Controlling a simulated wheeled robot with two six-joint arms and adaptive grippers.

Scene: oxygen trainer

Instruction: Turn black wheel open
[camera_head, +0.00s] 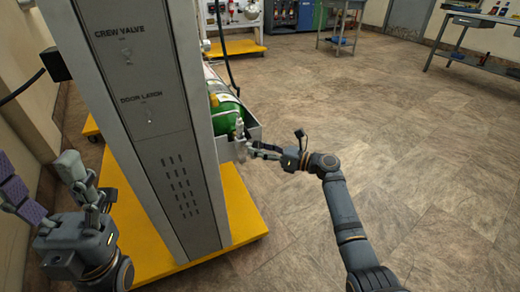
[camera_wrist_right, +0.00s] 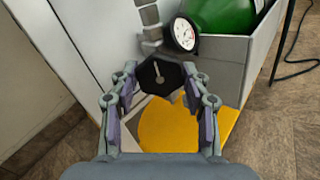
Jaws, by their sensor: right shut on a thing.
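The black wheel (camera_wrist_right: 160,79) is a dark, many-sided knob with a light pointer mark on its face, seen in the right wrist view. My right gripper (camera_wrist_right: 161,88) has a finger on each side of the wheel and is shut on it. In the head view my right gripper (camera_head: 246,149) reaches in from the right to the side of the grey column, beside the green cylinder (camera_head: 225,117). I cannot make out the wheel there. My left gripper (camera_head: 50,182) is at the lower left, its fingers spread and empty, apart from the column.
The grey column (camera_head: 150,60) with printed labels stands on a yellow base (camera_head: 245,215). A white-faced round gauge (camera_wrist_right: 183,34) sits just behind the wheel. The tray wall (camera_wrist_right: 222,62) is close at the right. Tiled floor is free to the right; workbenches stand far back.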

